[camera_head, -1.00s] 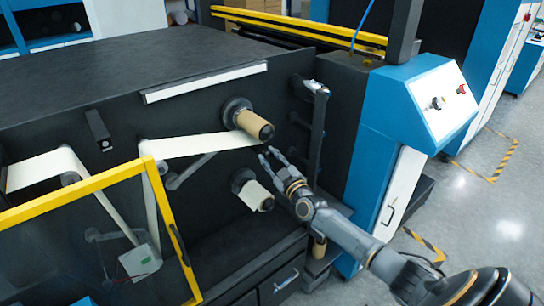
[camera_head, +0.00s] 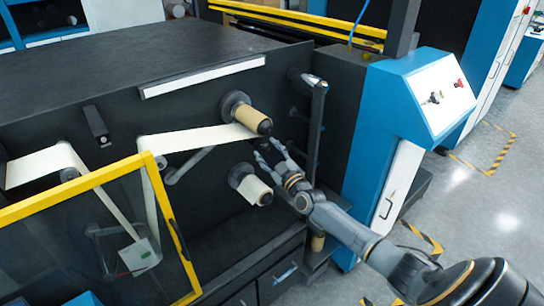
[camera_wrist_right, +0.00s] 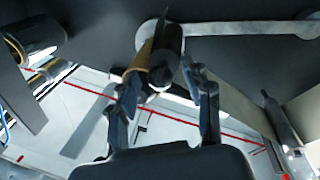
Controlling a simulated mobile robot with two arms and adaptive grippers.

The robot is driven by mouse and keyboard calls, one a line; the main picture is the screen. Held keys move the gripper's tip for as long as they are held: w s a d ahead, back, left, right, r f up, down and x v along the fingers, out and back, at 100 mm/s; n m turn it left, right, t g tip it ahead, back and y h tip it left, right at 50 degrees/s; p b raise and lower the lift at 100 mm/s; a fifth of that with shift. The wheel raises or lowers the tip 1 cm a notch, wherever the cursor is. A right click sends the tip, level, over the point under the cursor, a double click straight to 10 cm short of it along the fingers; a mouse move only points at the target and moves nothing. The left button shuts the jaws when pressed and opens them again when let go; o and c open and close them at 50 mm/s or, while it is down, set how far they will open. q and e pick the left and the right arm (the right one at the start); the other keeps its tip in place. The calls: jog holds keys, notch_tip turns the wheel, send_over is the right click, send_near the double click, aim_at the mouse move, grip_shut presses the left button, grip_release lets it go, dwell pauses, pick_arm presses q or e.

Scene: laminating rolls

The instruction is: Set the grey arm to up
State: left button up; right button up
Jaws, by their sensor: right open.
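A grey arm (camera_head: 190,166) sits on the machine's dark front, under the white web. It slants up to the right from a small roller, and its upper end meets the web's lower edge. My right gripper (camera_head: 268,150) is to the right of this arm, just below the upper brown core (camera_head: 246,116) and above the lower roll (camera_head: 254,189). Its fingers are apart with nothing between them. In the right wrist view the open gripper (camera_wrist_right: 164,82) has a dark-ended brown core near its left finger. My left gripper is not in view.
A dark upright bar (camera_head: 317,125) with a metal top stands just right of my right gripper. A yellow-framed guard (camera_head: 80,186) is at the lower left. A blue control console (camera_head: 415,85) is on the right.

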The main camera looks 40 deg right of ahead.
jog(key=s+f, duration=0.1)
jog(key=s, duration=1.1)
jog(key=shift+a+f, duration=0.35)
jog(key=shift+a, duration=0.05)
jog(key=shift+w, duration=0.1)
jog(key=s+a+f+m+g+b, duration=0.1)
jog(key=s+a+f+g, duration=0.3)
jog(key=f, duration=0.9)
jog(key=s+d+f+g+b, duration=0.15)
jog(key=s+f, duration=0.35)
jog(key=f, duration=0.7)
jog(key=s+a+f+m+g, duration=0.1)
jog(key=s+a+f+g, duration=0.3)
jog(key=f, duration=0.9)
jog(key=s+a+f+g, duration=0.3)
jog(key=s+f, duration=0.4)
jog(key=s, duration=0.4)
jog(key=s+a+f+m+g+y+b, duration=0.1)
jog(key=s+a+f+g, duration=0.2)
jog(key=s+f, duration=0.4)
jog(key=s+a+f+g+b, duration=0.1)
jog(key=s+a+f+g, duration=0.2)
jog(key=s, duration=1.3)
notch_tip(320, 180, down, 4)
jog(key=a, duration=0.2)
jog(key=shift+s+a+f, duration=0.15)
jog(key=shift+a+f, duration=0.1)
jog(key=shift+a, duration=0.1)
jog(key=shift+c, duration=0.4)
